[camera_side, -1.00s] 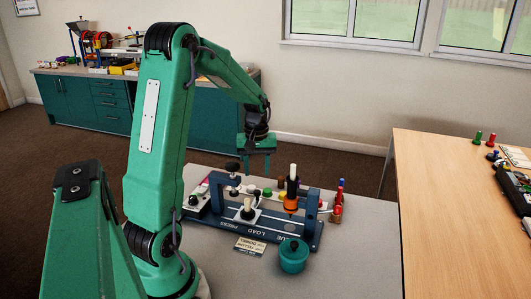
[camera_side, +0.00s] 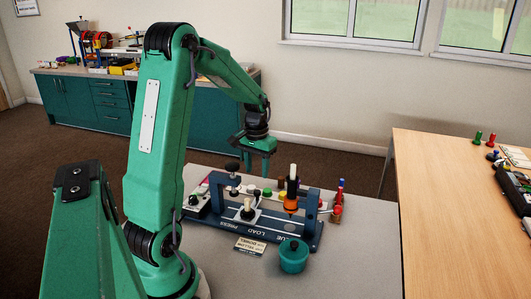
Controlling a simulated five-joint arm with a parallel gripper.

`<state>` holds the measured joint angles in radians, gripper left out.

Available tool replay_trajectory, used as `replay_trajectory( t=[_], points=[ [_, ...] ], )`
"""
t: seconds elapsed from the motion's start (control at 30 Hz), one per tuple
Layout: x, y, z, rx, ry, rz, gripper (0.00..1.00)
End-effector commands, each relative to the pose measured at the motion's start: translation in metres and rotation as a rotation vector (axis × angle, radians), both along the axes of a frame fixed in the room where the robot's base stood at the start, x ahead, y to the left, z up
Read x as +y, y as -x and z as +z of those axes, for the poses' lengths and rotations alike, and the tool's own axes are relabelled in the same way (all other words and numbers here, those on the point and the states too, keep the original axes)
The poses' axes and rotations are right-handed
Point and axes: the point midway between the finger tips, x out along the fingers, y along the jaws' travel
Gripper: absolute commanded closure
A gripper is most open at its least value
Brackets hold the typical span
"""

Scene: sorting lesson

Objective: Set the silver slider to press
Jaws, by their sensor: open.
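A blue fixture (camera_side: 282,232) stands on the grey table, with the words LOAD and PRESS on its front strip, upside down in this view. An orange piece (camera_side: 291,203) with a black and cream handle is at the fixture's right. My gripper (camera_side: 257,166) is open and empty, pointing down above and behind the fixture, apart from it. Whether the slider is fully at PRESS I cannot tell.
A wooden table (camera_side: 450,220) is farther right. The grey table (camera_side: 355,260) is clear at front right.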

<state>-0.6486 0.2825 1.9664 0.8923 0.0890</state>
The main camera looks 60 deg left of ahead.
Motion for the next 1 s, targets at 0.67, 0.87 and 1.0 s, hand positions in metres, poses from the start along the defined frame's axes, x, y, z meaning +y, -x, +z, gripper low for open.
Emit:
replay_trajectory(
  t=[0.67,0.87,1.0],
  points=[
    [0.0,0.0,0.0,0.001,0.0,-0.563,0.57],
    [0.0,0.0,-0.004,0.0,0.001,-0.561,0.57],
    [0.0,0.0,-0.012,0.001,0.002,-0.561,0.57]
  ],
)
